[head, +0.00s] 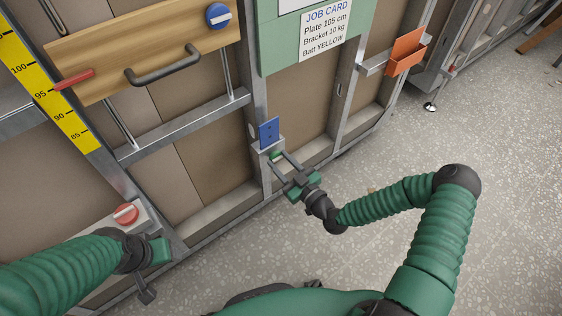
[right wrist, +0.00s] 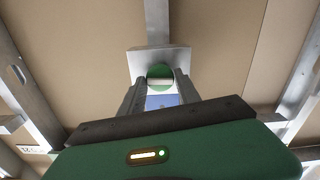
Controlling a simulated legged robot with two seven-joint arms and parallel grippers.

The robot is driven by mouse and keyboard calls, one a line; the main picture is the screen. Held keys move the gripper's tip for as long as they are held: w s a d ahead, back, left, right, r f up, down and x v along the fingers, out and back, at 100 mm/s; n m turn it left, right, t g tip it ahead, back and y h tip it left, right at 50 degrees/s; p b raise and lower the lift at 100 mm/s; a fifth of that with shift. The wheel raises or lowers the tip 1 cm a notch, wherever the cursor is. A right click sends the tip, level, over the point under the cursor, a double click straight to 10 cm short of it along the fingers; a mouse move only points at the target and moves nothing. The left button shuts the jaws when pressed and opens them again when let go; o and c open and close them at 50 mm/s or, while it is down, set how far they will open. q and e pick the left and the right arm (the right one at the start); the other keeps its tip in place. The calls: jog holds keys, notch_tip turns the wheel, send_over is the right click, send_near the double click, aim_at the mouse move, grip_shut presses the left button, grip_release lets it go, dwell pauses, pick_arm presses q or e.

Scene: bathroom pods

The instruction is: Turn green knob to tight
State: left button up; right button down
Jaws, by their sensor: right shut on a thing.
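The green knob (head: 277,155) sits on a grey box low on the metal post, just under a small blue plate (head: 269,131). In the right wrist view the knob (right wrist: 160,70) is a green disc with a pale bar across it. My right gripper (head: 279,160) reaches it from the front, with one finger on each side, shut on the knob. The fingertips partly cover it in the head view. My left gripper (head: 150,252) is at the lower left, below a red knob (head: 126,213); its fingers are not clearly seen.
A wooden board (head: 150,50) with a dark handle and a blue knob (head: 218,15) is at the upper left, beside a yellow scale (head: 50,90). A green job card panel (head: 268,40) and an orange holder (head: 406,52) are higher up.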

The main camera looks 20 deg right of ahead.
jog(key=m+p, duration=0.1)
jog(key=m, duration=0.2)
jog(key=shift+r+m+p, duration=0.1)
jog(key=shift+m+p, duration=0.25)
jog(key=shift+m, duration=0.05)
jog(key=m+p, duration=0.1)
jog(key=m, duration=0.3)
jog(key=shift+d, duration=0.1)
jog(key=m+p, duration=0.1)
jog(key=m, duration=0.4)
jog(key=shift+d+m, duration=0.1)
jog(key=shift+m, duration=2.2)
jog(key=shift+f, duration=0.2)
jog(key=c, duration=0.9)
grip_release()
jog(key=shift+o, duration=0.2)
jog(key=shift+p, duration=0.3)
